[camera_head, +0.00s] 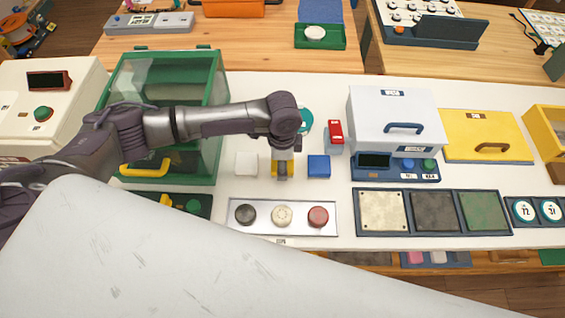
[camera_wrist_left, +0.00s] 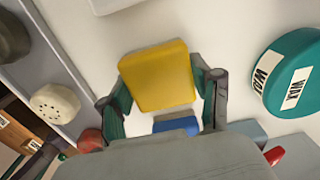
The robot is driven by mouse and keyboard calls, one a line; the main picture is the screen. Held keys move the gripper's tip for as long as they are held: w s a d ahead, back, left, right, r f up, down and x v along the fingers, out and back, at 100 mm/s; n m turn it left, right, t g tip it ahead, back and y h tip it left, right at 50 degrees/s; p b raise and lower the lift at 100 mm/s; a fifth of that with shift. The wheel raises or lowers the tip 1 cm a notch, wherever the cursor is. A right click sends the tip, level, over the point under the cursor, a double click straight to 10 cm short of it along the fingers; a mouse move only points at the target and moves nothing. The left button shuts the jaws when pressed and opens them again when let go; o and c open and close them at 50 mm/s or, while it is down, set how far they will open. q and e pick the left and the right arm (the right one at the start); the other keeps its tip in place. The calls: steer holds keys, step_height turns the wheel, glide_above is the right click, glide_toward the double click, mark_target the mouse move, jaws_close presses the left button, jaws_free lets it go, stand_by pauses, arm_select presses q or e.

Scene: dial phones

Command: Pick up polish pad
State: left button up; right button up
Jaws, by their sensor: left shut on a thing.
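My left gripper (camera_head: 283,170) points down over the white table. In the left wrist view its two fingers (camera_wrist_left: 160,92) are shut on the sides of a yellow block (camera_wrist_left: 157,75). In the head view the gripper mostly hides that block. A white block (camera_head: 246,164) is to its left and a blue block (camera_head: 319,166) to its right. A light tray (camera_head: 330,213) in front holds three round pads: black (camera_head: 245,214), cream (camera_head: 282,216) and red (camera_head: 318,216). None of these is legibly marked as a polish pad. My right gripper is not in view.
A teal round tin labelled WAX (camera_wrist_left: 290,72) and a red-topped box (camera_head: 335,134) stand close behind. A green-framed glass case (camera_head: 216,110) is at left, under my arm. A white lidded box (camera_head: 395,118) and flat plates (camera_head: 434,212) are at right.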

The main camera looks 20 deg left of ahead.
arm_select(q)
steer(key=shift+r, duration=0.55)
step_height(320, 180, up, 3)
steer(key=shift+w+f+b, duration=0.1)
steer(key=shift+f+b, duration=0.05)
steer(key=shift+b, duration=0.35)
steer(key=s+d+r+b, duration=0.1)
steer(key=s+d+r, duration=0.3)
steer(key=s+r, duration=0.3)
steer(key=s, duration=0.4)
steer(key=shift+d+r, duration=0.1)
